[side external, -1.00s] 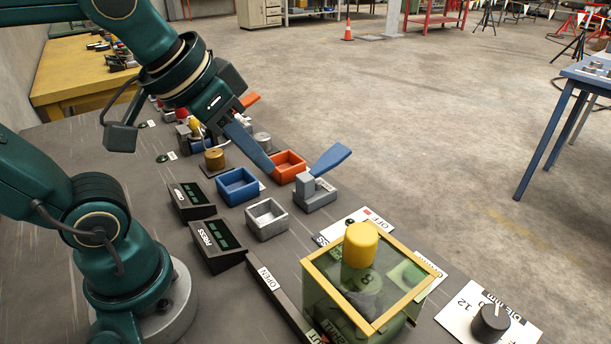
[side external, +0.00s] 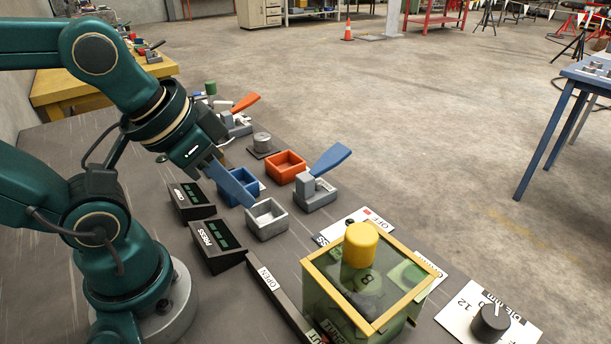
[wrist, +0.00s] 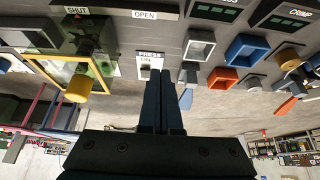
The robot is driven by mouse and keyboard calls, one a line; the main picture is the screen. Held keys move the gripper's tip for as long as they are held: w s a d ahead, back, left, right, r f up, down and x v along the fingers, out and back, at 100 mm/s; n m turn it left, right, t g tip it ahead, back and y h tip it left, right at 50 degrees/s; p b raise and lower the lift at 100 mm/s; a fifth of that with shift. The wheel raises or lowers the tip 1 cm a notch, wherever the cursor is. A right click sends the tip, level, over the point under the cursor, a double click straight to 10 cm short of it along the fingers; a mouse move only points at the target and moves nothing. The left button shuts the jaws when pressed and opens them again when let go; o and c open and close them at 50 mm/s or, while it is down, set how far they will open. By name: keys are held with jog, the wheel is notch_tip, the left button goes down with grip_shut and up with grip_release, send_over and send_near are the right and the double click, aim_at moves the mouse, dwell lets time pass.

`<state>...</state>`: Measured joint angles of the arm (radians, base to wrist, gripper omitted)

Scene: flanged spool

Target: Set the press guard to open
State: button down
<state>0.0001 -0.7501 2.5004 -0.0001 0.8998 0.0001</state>
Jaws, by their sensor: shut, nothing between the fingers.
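The press guard (side external: 327,283) is a clear box with a yellow frame and a yellow knob (side external: 360,246) on top, at the lower right of the side view. A dark rail runs along its left side, with an OPEN label (side external: 268,278) at the far end. In the wrist view the guard (wrist: 53,76) is at the left, by the SHUT label (wrist: 77,11); the OPEN label (wrist: 145,14) is to its right. My gripper (side external: 251,203) is shut and empty, its blue fingers over the bins, well apart from the guard.
A blue bin (side external: 224,191), a grey bin (side external: 267,230) and an orange bin (side external: 290,167) lie near the fingers. A blue-handled lever (side external: 327,160) stands right of them. PRESS (side external: 215,245) and CRIMP panels are at left. A black dial (side external: 490,323) is at far right.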

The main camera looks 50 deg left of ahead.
jog(key=c, duration=0.9)
grip_release()
jog(key=shift+s+f, duration=0.1)
jog(key=shift+s, duration=0.05)
jog(key=o, duration=0.5)
jog(key=shift+r, duration=0.45)
jog(key=shift+c, duration=0.2)
jog(key=shift+o, duration=0.3)
jog(key=r, duration=0.1)
jog(key=w+r+m, duration=0.1)
jog(key=r, duration=0.1)
jog(key=shift+w+d+r+m+g, duration=0.15)
jog(key=shift+d+m+g, duration=0.25)
jog(key=m+g, duration=0.3)
jog(key=m, duration=0.2)
send_near(362, 232)
jog(key=a+f, duration=0.2)
jog(key=a, duration=0.3)
jog(key=d+f, duration=0.1)
jog(key=w+d+f+m+g, duration=0.1)
jog(key=d, duration=0.1)
jog(key=d+f+m, duration=0.1)
jog(key=shift+w+d+g, duration=0.4)
jog(key=shift+s+d+f, duration=0.1)
jog(key=shift+d+f, duration=0.05)
jog(key=shift+f, duration=2.6)
